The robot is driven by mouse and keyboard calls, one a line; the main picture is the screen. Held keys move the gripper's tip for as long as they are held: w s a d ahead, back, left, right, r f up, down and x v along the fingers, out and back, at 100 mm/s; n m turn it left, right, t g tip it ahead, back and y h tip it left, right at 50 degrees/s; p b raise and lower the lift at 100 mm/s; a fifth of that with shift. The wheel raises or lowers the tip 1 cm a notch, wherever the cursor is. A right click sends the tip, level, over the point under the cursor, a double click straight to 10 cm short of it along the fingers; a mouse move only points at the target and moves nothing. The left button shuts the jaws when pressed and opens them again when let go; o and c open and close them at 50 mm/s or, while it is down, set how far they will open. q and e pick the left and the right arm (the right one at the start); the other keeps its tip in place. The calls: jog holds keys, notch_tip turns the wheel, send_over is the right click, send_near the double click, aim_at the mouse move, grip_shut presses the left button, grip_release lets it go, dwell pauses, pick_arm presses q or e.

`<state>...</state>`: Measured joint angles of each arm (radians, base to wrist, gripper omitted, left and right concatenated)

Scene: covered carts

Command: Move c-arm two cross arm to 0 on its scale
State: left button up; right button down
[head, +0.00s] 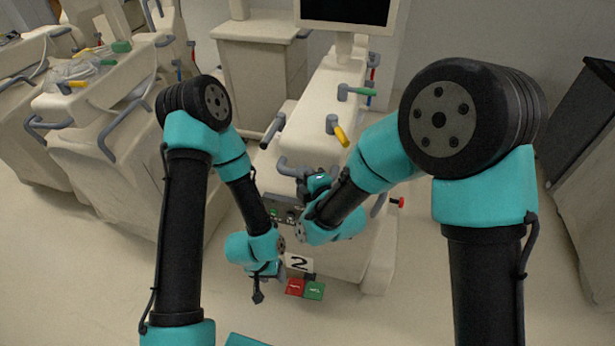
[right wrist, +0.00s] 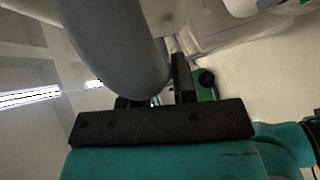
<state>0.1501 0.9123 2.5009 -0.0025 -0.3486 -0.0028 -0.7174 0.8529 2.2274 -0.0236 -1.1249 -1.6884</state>
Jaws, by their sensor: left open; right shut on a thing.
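C-arm two is the cream cart (head: 322,100) in the middle of the head view, with a "2" plate (head: 298,263) low on its front. A grey handle (head: 290,167) curves out from its front. My right gripper (head: 312,184) is shut on this handle; in the right wrist view, the thick grey bar (right wrist: 115,50) runs between its fingers. A yellow lever (head: 340,134) and a green lever (head: 361,91) stand on the cart's top. My left gripper (head: 258,288) is open and empty, low in front of the cart, left of the plate. I cannot make out the cross arm's scale.
Red (head: 294,287) and green (head: 315,290) pedals sit below the number plate. A small panel with a green light (head: 273,212) is on the cart's front. Other covered carts (head: 115,130) crowd the left. A dark-topped cabinet (head: 585,150) stands at right. The floor in front is clear.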

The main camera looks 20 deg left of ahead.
jog(key=shift+s+a, duration=0.15)
jog(key=shift+a, duration=0.05)
jog(key=c, duration=1.3)
grip_release()
jog(key=o, duration=0.4)
jog(key=shift+d, duration=0.1)
